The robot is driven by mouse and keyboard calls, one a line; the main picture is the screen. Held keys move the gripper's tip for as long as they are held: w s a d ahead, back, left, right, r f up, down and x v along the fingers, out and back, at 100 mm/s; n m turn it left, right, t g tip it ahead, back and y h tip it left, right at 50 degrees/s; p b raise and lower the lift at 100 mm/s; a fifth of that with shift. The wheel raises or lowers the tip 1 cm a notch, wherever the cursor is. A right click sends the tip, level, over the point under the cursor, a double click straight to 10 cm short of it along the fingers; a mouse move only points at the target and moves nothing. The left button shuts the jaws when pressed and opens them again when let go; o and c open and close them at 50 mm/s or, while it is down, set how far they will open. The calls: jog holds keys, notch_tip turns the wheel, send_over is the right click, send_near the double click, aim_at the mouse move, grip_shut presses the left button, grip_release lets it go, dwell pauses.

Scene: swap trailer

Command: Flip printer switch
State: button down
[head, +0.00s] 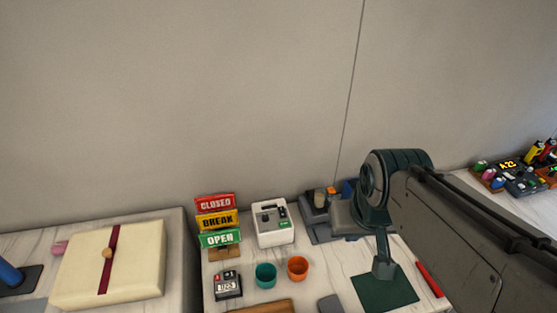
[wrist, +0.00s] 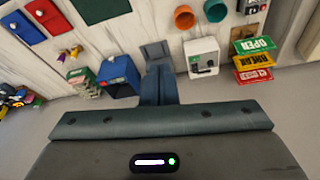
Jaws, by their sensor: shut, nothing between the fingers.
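A white boxy device (head: 273,224) with a dark slot, a dark switch-like part on top and a small green mark stands against the back wall in the head view. It looks like the printer. It also shows in the wrist view (wrist: 202,57), right of my fingers and apart from them. My gripper (head: 384,268) is shut and empty, pointing down over the dark green mat, to the right of the white device. In the wrist view my gripper's fingertips (wrist: 155,52) are together. The switch's exact position is too small to tell.
CLOSED, BREAK and OPEN signs (head: 218,220) stand left of the device. A teal cup (head: 265,275), an orange cup (head: 298,268) and a small counter (head: 228,285) sit in front. A grey machine (head: 317,228) stands right of it, partly behind my arm. A dark green mat (head: 390,295) lies flat.

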jog(key=w+a+f+n+p, duration=0.15)
jog(key=w+a, duration=0.25)
jog(key=w, duration=0.9)
send_over(279, 208)
jog(key=s+d, duration=0.1)
jog(key=s, duration=0.3)
notch_tip(279, 208, down, 10)
jog(key=shift+d+r+n+y+p, duration=0.1)
jog(key=shift+r+n+y+p, duration=0.1)
jog(key=shift+n+y+p, duration=0.2)
jog(key=b+x, duration=0.2)
jog(key=x, duration=0.2)
jog(key=b+x, duration=0.2)
jog(key=x, duration=0.2)
jog(key=s+b+x, duration=0.1)
jog(key=b+x, duration=0.1)
jog(key=x, duration=0.2)
jog(key=shift+w+d+f+b, duration=0.1)
jog(key=shift+w+f+b, duration=0.05)
jog(key=shift+f+b, duration=0.2)
jog(key=shift+f, duration=0.75)
